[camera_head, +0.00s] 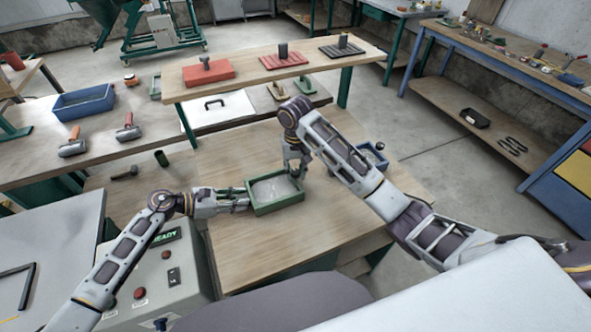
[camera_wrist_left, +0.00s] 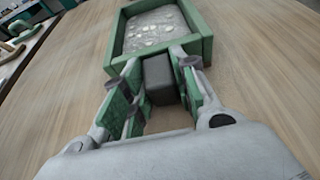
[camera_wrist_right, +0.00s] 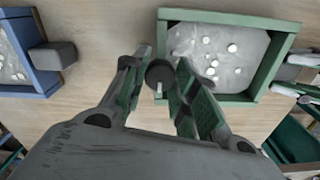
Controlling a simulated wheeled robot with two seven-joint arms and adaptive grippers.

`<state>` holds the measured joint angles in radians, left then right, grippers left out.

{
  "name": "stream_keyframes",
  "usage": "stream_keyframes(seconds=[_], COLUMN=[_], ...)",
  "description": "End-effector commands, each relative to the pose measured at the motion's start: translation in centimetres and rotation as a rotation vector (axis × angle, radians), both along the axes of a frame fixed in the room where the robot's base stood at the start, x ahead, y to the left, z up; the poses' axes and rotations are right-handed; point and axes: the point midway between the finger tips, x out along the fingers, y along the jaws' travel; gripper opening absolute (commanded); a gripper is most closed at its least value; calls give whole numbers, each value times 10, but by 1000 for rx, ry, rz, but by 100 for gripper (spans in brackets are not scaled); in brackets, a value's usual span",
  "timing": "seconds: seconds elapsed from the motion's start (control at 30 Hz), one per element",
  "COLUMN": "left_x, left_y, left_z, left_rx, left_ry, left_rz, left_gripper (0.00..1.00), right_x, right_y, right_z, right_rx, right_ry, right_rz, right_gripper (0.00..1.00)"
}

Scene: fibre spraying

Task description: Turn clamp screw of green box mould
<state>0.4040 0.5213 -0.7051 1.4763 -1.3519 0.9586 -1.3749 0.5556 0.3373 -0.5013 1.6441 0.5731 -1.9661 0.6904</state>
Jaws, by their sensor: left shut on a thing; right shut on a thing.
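The green box mould (camera_head: 275,209) sits on the wooden table, filled with a grey mix with pale lumps. Its green frame also shows in the left wrist view (camera_wrist_left: 206,48) and the right wrist view (camera_wrist_right: 262,97). My left gripper (camera_head: 247,203) is at the mould's left side, shut on a dark grey block handle (camera_wrist_left: 158,80) there. My right gripper (camera_head: 295,171) comes down at the opposite side, its fingers either side of the dark round clamp screw (camera_wrist_right: 159,73) and shut on it. In the head view the fingers hide the screw.
A blue box mould (camera_wrist_right: 44,80) with a grey block handle stands near my right gripper. A raised shelf (camera_head: 300,73) behind holds red and dark stamps. A control box (camera_head: 160,275) with a READY display stands at left. The table front is clear.

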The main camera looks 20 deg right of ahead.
Motion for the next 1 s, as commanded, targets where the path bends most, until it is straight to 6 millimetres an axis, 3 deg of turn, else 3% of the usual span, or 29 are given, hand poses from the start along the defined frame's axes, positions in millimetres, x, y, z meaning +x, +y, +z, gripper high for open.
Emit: stream_keyframes(seconds=[0.53,0.57,0.7,1.0], left_x=[0,0,0,0], left_y=[1,1,1,1], left_z=[-1,-1,-1,-1], left_rx=[1,1,1,1], left_ry=[1,1,1,1], left_rz=[0,0,0,-1], left_gripper=[0,0,0,0], right_x=[1,1,0,0], right_y=[-1,-1,-1,0], right_z=[1,1,0,0], right_rx=[-1,-1,-1,-1], right_ry=[-2,-2,-1,0], right_rz=[-38,-38,-37,-35], right_gripper=[4,31,49,51])
